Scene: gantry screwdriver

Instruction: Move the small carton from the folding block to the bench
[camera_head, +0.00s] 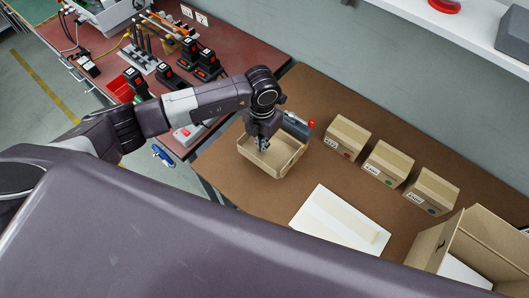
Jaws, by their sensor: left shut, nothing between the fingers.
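The small carton (282,161) is a tan, open-topped box near the left edge of the brown bench (240,196). My left gripper (262,147) points down over the carton's open top. Its fingers are shut and empty, and overlap the far left part of the carton in the picture. Contact cannot be told. My right gripper is not in view.
Three closed cartons (387,163) stand in a row along the wall. A white flat sheet (340,222) lies in front, and a large open box (470,248) stands at right. A red table (105,45) with tools is at left. Bare bench lies between carton and row.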

